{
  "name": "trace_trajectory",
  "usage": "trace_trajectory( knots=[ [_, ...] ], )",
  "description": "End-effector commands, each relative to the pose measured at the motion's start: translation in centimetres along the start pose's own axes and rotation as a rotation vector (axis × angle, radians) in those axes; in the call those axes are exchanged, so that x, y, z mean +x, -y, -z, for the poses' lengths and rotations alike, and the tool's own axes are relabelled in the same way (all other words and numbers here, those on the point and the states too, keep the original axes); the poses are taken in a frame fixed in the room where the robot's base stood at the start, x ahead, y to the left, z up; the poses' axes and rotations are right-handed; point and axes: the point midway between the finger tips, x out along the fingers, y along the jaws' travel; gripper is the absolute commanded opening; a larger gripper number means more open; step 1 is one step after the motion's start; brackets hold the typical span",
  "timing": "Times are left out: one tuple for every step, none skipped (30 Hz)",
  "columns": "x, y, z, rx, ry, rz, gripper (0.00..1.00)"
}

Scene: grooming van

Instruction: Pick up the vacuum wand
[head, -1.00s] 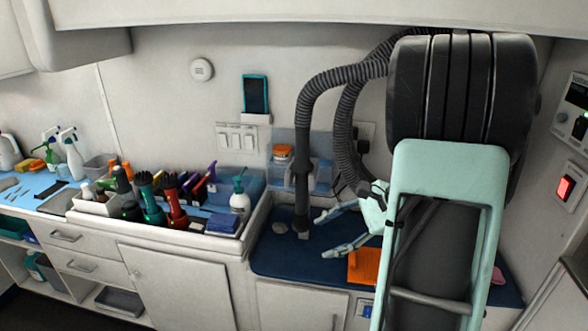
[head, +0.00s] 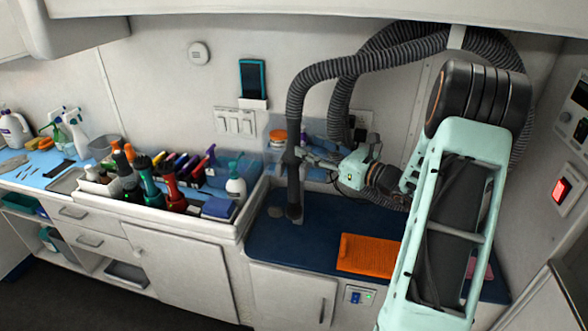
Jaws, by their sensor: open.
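The vacuum wand (head: 294,190) is a dark upright tube on the blue counter mat, left of my arm. Its foot rests near the mat's left edge, and a ribbed grey hose (head: 335,75) runs from its top up to the right. My gripper (head: 308,158) is pale green with grey fingers and reaches in from the right at the wand's upper part. Its jaws are open and the fingertips are right beside the tube. I cannot tell whether they touch it or straddle it.
An orange ribbed pad (head: 368,254) lies on the blue mat (head: 325,215). A white tray (head: 228,232) crowded with clippers, brushes and bottles stands left of the wand. A blue bin (head: 280,138) is behind the wand. The mat between wand and pad is clear.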

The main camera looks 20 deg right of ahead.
Motion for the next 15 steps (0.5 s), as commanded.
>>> trace_trajectory(
  knots=[
    [0.8, -0.1, -0.2, -0.001, 0.001, -0.002, 0.49],
    [1.0, -0.1, -0.2, -0.001, 0.001, -0.002, 0.49],
    [1.3, -0.1, -0.1, -0.001, 0.001, -0.002, 0.49],
    [1.4, -0.1, -0.1, -0.001, 0.0, -0.002, 0.49],
    [1.6, -0.1, -0.2, -0.001, 0.0, -0.001, 0.49],
    [1.9, -0.2, -0.2, 0.0, 0.0, -0.002, 0.49],
    [2.2, -0.3, -0.3, 0.0, 0.0, -0.002, 0.49],
    [2.6, -0.4, -0.4, 0.0, 0.0, -0.003, 0.49],
    [3.1, -0.5, -0.5, 0.0, 0.0, -0.004, 0.49],
    [3.6, -0.6, -0.7, -0.001, 0.0, -0.004, 0.49],
    [4.1, -0.7, -0.8, -0.001, 0.0, -0.004, 0.49],
    [4.7, -0.7, -0.8, -0.002, 0.0, -0.004, 0.49],
    [5.2, -0.7, -0.7, -0.002, -0.001, -0.003, 0.49],
    [5.6, -0.7, -0.6, -0.001, -0.001, -0.003, 0.49],
    [6.0, -0.7, -0.6, -0.002, 0.0, -0.003, 0.49]
  ],
)
